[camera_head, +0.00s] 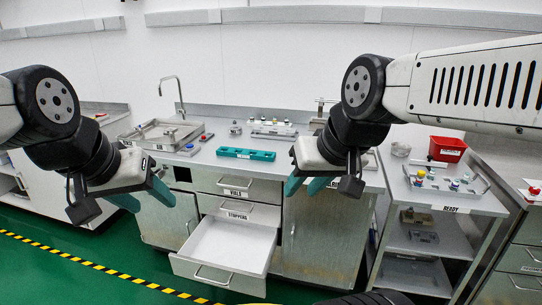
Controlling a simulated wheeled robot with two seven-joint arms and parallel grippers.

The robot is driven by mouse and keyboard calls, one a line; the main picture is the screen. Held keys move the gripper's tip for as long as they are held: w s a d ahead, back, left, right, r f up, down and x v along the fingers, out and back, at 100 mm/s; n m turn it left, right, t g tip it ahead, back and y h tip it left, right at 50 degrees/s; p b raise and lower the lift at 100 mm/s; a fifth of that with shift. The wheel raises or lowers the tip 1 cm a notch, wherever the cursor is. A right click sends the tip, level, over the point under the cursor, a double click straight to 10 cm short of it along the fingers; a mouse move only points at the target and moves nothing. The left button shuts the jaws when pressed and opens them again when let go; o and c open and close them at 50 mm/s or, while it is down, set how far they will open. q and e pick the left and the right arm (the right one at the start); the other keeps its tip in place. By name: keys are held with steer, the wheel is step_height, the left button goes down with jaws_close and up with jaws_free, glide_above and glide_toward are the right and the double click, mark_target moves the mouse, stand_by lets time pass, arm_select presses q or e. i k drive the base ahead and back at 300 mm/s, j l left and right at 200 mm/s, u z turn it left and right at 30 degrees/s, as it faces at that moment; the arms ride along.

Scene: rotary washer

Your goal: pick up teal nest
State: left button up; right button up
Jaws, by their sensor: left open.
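The teal nest (245,153) is a long, low teal holder with dark recesses on top. It lies flat on the steel counter, near its front edge. My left gripper (146,197) is open and empty, in front of the counter's left part, to the left of the nest. My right gripper (305,185) is to the right of the nest and apart from it in the picture. Its teal fingers show a gap with nothing seen between them.
A white drawer (228,246) stands pulled out below the counter and looks empty. A rack with several vials (273,128) stands behind the nest. A cart at right carries a red bin (446,149) and a tray (440,186).

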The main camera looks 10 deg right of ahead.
mark_target(259, 155)
steer(key=z, duration=0.1)
steer(key=i+j+u, duration=0.25)
steer(key=i, duration=0.35)
steer(key=i+u, duration=0.25)
steer(key=i, duration=0.4)
